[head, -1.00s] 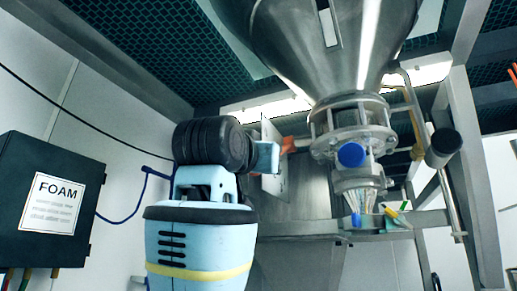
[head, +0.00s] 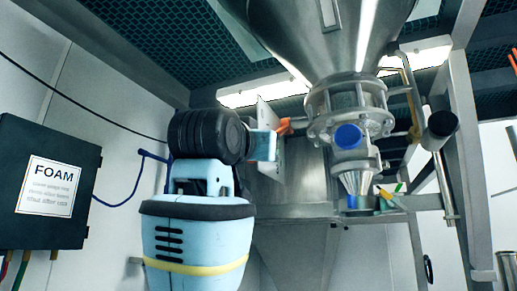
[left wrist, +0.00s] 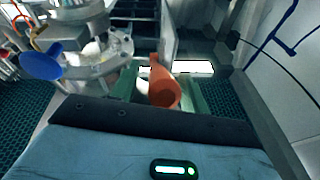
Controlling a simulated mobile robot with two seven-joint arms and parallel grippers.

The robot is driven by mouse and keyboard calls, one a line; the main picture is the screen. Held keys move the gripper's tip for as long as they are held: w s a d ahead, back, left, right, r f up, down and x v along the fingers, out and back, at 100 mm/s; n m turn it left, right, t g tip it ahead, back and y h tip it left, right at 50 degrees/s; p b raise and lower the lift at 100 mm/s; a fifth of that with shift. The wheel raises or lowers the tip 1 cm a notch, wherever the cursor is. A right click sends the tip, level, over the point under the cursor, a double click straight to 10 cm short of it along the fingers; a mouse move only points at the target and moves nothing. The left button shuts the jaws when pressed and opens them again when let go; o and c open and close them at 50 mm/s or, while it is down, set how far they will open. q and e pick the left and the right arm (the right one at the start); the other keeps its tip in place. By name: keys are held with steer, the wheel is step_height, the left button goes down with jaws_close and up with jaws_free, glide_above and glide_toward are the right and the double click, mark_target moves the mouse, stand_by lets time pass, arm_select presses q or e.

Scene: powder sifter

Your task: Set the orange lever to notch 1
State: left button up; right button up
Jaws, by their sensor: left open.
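The orange lever (head: 285,127) sticks out beside a pale upright plate (head: 268,118), left of the metal valve under the hopper in the head view. In the left wrist view the orange lever (left wrist: 165,90) stands between the two green fingers of my left gripper (left wrist: 160,90), with room on both sides. In the head view my left gripper (head: 264,145) is just left of and slightly below the lever. It is open, and I cannot tell whether it touches the lever. Notch marks are not readable. My right gripper is not in view.
The steel hopper (head: 310,35) hangs above the flanged valve with a blue round cap (head: 348,136). A metal frame post (head: 470,150) stands at right. A dark FOAM box (head: 45,185) is on the left wall, with a blue hose (head: 130,190) beside it.

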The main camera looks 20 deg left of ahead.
arm_select(q)
steer(key=v, duration=0.7)
steer(key=shift+s, duration=0.3)
steer(key=shift+f, duration=0.1)
steer(key=shift+c, duration=1)
steer(key=shift+d+r, duration=0.15)
steer(key=shift+r, duration=0.15)
steer(key=shift+c, duration=1.2)
steer(key=d+r+h, duration=0.1)
steer(key=s+r+m, duration=0.1)
steer(key=r, duration=0.1)
steer(key=shift+s+d+h, duration=0.1)
steer(key=shift+d+h, duration=0.3)
steer(key=c, duration=0.5)
steer(key=s+r+g, duration=0.1)
steer(key=r+g+h, duration=0.1)
steer(key=shift+s+d+r, duration=0.1)
steer(key=shift+s+r, duration=0.2)
steer(key=shift+s, duration=0.05)
jaws_close()
steer(key=s+a+r+n+g, duration=0.2)
steer(key=s+a+g, duration=0.1)
steer(key=s+a, duration=0.2)
steer(key=shift+a+r+n+h, duration=0.3)
steer(key=shift+a+r+h, duration=0.1)
steer(key=shift+a, duration=0.3)
